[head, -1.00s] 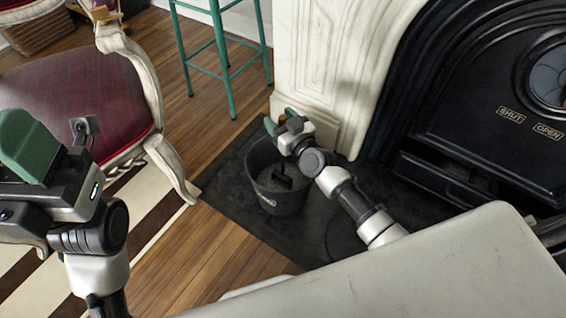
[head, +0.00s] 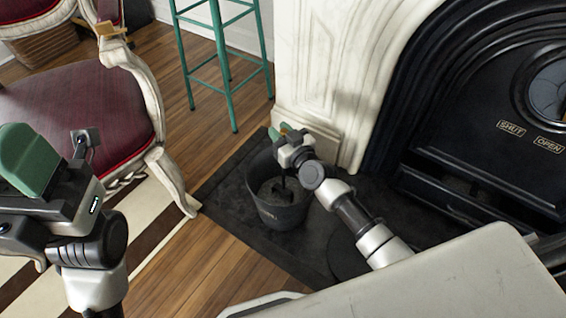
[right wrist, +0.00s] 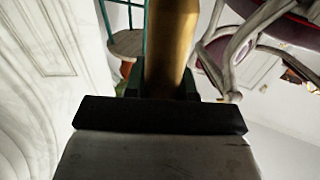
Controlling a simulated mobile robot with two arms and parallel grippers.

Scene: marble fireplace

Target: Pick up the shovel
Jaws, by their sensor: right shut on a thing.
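The shovel (head: 283,187) is dark, and its lower part shows inside a black bucket (head: 279,214) on the dark hearth. My right gripper (head: 281,131) is above the bucket's far rim and is shut on the shovel's handle. In the right wrist view the brass-coloured handle (right wrist: 172,45) stands between the green finger pads. The handle's grip is mostly hidden by the gripper in the head view. My left gripper (head: 42,165) is at the left, over the chair and striped rug, far from the shovel. Its jaw opening cannot be made out.
The white marble fireplace (head: 318,60) and its black stove front (head: 455,120) stand right behind the bucket. A green stool (head: 228,75) is at the back. A red-seated chair (head: 75,110) stands at the left. Wood floor (head: 213,255) is clear in front.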

